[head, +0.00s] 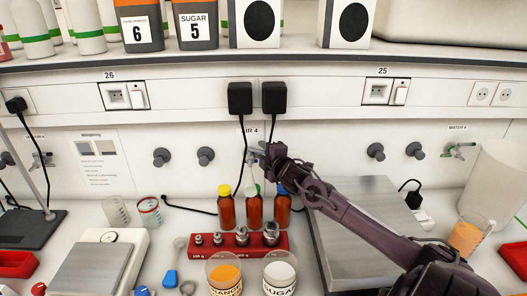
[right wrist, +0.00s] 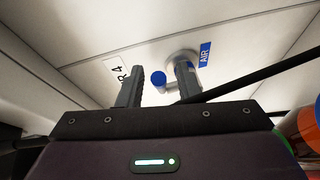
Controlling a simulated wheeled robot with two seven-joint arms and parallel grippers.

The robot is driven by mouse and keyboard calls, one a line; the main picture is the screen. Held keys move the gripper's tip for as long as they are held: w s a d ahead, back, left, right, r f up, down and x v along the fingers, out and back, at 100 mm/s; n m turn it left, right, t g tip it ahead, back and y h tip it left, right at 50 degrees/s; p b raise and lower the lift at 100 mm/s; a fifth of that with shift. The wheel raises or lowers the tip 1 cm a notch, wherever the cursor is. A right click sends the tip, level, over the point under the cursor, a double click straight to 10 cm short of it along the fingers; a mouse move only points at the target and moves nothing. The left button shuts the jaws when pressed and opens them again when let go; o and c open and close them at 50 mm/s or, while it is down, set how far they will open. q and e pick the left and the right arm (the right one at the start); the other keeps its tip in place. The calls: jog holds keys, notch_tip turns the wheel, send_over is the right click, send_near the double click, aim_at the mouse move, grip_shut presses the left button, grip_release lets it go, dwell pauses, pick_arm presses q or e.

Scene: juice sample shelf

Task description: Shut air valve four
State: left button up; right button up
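Air valve four is on the back wall under the "AIR 4" label (head: 250,130), which my gripper and a black cable partly cover. In the head view, the valve (head: 252,157) is a small pale fitting just left of my right gripper (head: 266,155). In the right wrist view, the valve's blue handle end (right wrist: 158,79) shows between the two fingers of my right gripper (right wrist: 160,68). The fingers are apart, and the right one covers part of the valve body by the blue "AIR" tag (right wrist: 205,54). Contact cannot be told. My left gripper is not in view.
Brown bottles (head: 254,210) stand below the valve, behind a red weight rack (head: 237,245). Black plugs (head: 240,98) hang cables beside the valve. Grey wall knobs (head: 205,156) lie to the left. A steel-topped scale (head: 365,230) lies under my right arm.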

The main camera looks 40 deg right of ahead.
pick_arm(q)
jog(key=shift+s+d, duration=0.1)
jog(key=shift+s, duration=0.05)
pick_arm(e)
jog(key=shift+w, duration=0.15)
jog(key=shift+c, duration=0.2)
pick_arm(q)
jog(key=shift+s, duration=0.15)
pick_arm(e)
grip_shut()
